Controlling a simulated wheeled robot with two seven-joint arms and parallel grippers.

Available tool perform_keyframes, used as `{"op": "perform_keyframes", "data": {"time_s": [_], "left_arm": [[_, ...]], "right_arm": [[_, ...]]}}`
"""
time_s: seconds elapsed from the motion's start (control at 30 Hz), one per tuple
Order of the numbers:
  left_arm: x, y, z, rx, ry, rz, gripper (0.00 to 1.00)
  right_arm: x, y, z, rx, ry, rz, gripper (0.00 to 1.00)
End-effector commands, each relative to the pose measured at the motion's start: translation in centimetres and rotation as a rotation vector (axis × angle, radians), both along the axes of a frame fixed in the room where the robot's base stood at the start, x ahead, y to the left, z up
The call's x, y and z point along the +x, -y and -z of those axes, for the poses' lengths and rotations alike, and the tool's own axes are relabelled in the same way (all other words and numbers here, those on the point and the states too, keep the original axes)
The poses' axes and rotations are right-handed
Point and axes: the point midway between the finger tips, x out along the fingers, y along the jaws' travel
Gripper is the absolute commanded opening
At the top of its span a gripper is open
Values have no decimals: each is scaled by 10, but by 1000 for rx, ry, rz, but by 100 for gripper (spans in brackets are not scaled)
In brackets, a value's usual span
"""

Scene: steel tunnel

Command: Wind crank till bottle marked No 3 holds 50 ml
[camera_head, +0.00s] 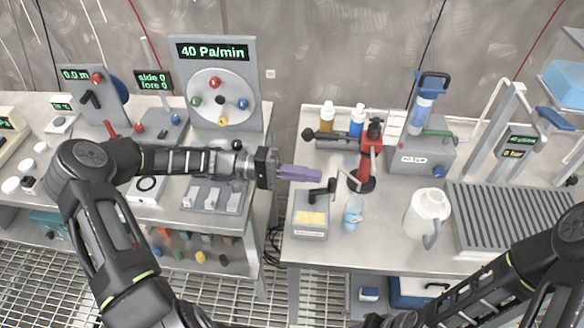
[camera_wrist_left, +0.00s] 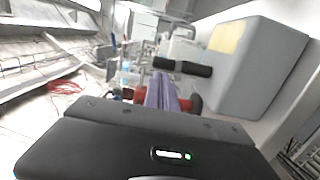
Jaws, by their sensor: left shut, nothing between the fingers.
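My left gripper (camera_head: 300,173) reaches in from the left with its purple fingers shut and empty. It is above the bench, up and left of a black crank-like handle (camera_head: 322,190) on a small grey box (camera_head: 310,230) with a yellow panel. In the left wrist view the shut fingers (camera_wrist_left: 165,95) point toward this black handle (camera_wrist_left: 182,67), with the grey box (camera_wrist_left: 262,70) to the right; no contact is clear. A clear bluish bottle (camera_head: 352,214) stands right of the box. Its marking and level are too small to read. My right gripper is out of view.
A red stand (camera_head: 368,160) with a dark horizontal arm rises behind the box. Small bottles (camera_head: 356,122) stand behind it. A white jug (camera_head: 428,215) and a ribbed tray (camera_head: 510,225) are to the right. A gap separates this bench from the left one.

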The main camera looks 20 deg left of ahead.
Motion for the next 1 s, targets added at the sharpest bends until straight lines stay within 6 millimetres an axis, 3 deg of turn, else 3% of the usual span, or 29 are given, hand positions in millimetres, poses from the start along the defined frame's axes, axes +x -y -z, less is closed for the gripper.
{"op": "perform_keyframes", "data": {"time_s": [0.13,0.47,0.63,1.0], "left_arm": [[2,12,-1,-1,-1,1,0],[2,14,0,0,0,0,0],[-4,26,4,0,0,2,0],[-4,26,0,0,0,0,0]], "right_arm": [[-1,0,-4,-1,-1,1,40],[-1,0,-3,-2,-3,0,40],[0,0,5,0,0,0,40],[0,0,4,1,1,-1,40]]}}
